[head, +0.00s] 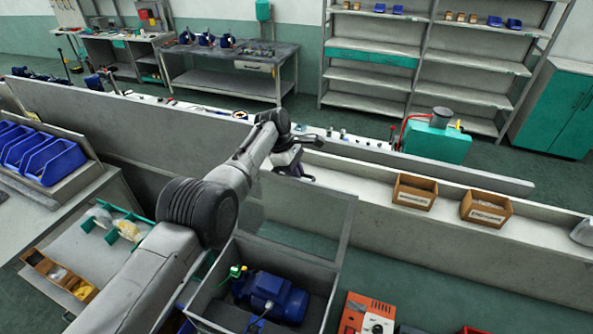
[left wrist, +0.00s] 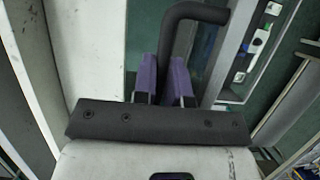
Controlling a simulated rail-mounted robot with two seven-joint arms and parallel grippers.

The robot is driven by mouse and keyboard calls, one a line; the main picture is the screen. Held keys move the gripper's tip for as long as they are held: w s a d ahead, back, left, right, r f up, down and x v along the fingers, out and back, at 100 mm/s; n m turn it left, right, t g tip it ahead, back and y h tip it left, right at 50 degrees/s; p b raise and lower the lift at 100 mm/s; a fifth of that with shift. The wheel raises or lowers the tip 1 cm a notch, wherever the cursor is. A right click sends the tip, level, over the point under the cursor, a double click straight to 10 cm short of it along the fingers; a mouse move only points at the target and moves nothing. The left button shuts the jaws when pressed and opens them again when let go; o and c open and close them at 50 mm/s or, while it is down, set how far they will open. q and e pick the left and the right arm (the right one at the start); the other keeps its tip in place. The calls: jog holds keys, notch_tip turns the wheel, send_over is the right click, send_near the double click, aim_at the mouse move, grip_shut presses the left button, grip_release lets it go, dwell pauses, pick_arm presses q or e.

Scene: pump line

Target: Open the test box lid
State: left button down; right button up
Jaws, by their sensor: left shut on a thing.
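The test box (head: 213,290) is a grey open-topped box at the bottom centre of the head view, with a blue pump (head: 268,293) and a green fitting inside. Its lid (head: 352,215), a clear panel in a grey frame, stands raised at the far side of the box, so the inside shows. My left gripper (head: 292,163) is at the lid's upper edge. In the left wrist view its purple fingers (left wrist: 163,85) are shut on a dark bent handle (left wrist: 190,14). The gripped part is mostly hidden between the fingers. My right gripper is not in view.
A low grey wall and conveyor ledge (head: 450,222) run behind the lid, with two labelled orange bins (head: 414,192) on it. Blue bins (head: 50,160) are at left. An orange device (head: 366,315) stands right of the box. My left arm crosses above the bench's left part.

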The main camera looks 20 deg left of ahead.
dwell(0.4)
pick_arm(q)
jog(key=c, duration=1.3)
grip_release()
jog(key=shift+o, duration=0.5)
jog(key=p+v, duration=1.1)
jog(key=shift+w+r, duration=0.1)
jog(key=shift+r, duration=0.05)
jog(key=p+v, duration=0.2)
jog(key=p, duration=0.1)
jog(key=shift+a+r, duration=0.2)
jog(key=shift+r, duration=0.05)
